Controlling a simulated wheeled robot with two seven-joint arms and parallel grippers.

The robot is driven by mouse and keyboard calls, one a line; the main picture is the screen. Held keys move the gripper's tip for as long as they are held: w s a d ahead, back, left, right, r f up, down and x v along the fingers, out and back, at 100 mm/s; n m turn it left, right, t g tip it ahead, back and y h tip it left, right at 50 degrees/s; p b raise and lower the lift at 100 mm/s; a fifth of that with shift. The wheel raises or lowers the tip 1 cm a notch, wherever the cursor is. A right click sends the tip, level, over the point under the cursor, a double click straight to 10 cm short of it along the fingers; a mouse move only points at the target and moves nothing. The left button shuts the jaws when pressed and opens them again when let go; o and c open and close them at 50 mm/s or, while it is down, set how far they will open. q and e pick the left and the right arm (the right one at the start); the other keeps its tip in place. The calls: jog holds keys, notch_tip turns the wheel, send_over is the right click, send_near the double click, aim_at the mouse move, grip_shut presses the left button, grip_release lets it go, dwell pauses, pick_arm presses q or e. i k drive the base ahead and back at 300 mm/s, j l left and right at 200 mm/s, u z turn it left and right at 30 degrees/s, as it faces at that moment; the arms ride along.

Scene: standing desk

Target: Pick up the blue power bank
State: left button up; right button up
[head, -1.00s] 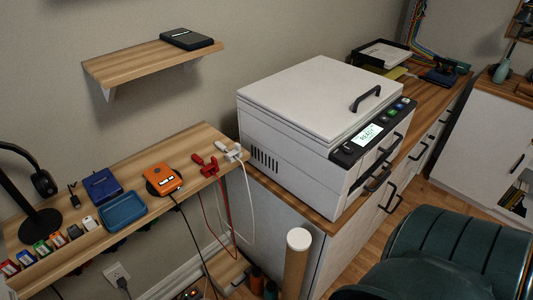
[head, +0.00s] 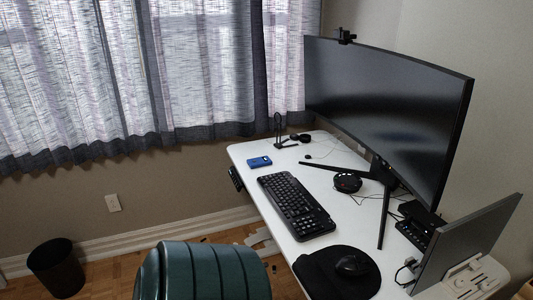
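A small blue box-shaped thing (head: 259,162), which looks like the blue power bank, lies flat on the white desk (head: 270,217) near its far left corner. Neither of my grippers shows in the head view.
A black keyboard (head: 296,204), a mouse (head: 351,265) on a dark pad and a large curved monitor (head: 390,110) stand on the desk. A green chair (head: 205,272) is in front of it. A black bin (head: 56,268) stands at the lower left.

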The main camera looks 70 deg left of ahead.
aim_at(261, 162)
jog(key=i, duration=0.45)
jog(key=u, duration=2.55)
jog(key=i+j+z, duration=0.1)
jog(key=z, duration=0.3)
jog(key=j+z, duration=0.15)
jog(key=z, duration=0.3)
jog(key=i+j+z, duration=0.1)
jog(key=z, duration=0.3)
jog(key=j+z, duration=0.5)
jog(key=j, duration=1.1)
jog(key=i, duration=0.05)
